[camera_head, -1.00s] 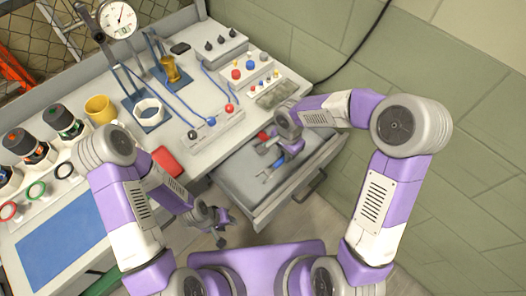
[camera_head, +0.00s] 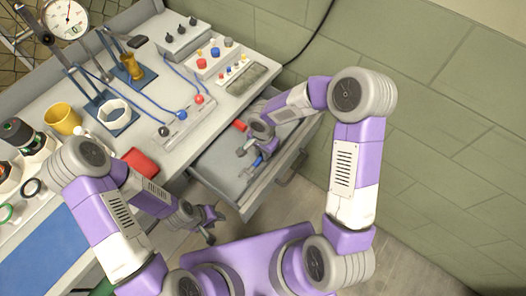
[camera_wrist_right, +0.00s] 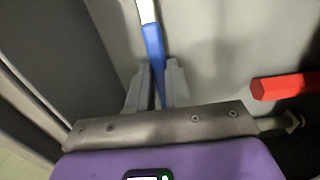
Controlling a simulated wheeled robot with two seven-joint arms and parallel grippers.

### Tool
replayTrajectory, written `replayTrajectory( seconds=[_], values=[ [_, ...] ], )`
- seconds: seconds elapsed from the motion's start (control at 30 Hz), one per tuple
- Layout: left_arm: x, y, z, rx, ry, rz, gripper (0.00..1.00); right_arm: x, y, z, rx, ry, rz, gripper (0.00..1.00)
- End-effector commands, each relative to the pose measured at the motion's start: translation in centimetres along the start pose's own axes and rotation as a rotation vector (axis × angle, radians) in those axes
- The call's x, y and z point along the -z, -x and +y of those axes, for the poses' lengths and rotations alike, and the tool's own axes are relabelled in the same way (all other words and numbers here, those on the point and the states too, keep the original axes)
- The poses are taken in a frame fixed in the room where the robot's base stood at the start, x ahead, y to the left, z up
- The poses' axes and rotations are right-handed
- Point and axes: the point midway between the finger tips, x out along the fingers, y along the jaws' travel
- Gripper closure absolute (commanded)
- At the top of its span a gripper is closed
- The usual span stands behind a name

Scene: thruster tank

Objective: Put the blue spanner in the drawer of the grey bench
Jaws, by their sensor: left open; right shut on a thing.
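The blue spanner (camera_wrist_right: 153,45) is between the fingers of my right gripper (camera_wrist_right: 155,85) in the right wrist view, its pale metal part pointing away. In the head view only a small blue part (camera_head: 258,160) shows beneath the gripper. My right gripper (camera_head: 251,148) is shut on it, over the inside of the drawer (camera_head: 213,160). Whether the spanner touches the drawer floor I cannot tell. The drawer is pulled out from the grey bench (camera_head: 205,130). My left gripper (camera_head: 207,222) is open and empty, outside the drawer near its front left corner.
A red object (camera_wrist_right: 285,87) lies in the drawer beside the right gripper. On the bench are a red box (camera_head: 139,162), a yellow mug (camera_head: 62,118), a white ring (camera_head: 113,112) and a panel with coloured knobs (camera_head: 212,62). A tiled wall stands at the right.

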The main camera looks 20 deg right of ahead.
Motion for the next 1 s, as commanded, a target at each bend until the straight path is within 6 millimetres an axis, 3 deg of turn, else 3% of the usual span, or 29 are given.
replayTrajectory(
  seconds=[0.07,0.1,0.23,0.63,1.0],
  values=[
    [0.0,-0.4,-0.1,0.000,0.000,0.000,0.57,0.0,-0.3,0.0,0.000,0.000,0.000,1.00],
    [0.0,-0.3,-0.1,0.000,0.000,0.000,0.57,0.0,-0.3,0.0,-0.001,0.000,0.000,0.77],
    [0.0,-0.3,-0.1,0.000,0.000,0.000,0.57,0.0,-0.2,0.0,-0.001,0.000,0.000,0.57],
    [0.0,0.3,0.1,0.000,0.000,0.000,0.57,0.0,0.2,0.0,-0.001,0.000,-0.001,0.56],
    [-0.1,2.4,0.9,0.000,0.000,0.000,0.57,0.1,8.0,-0.1,0.003,-0.002,0.003,0.56]
  ],
)
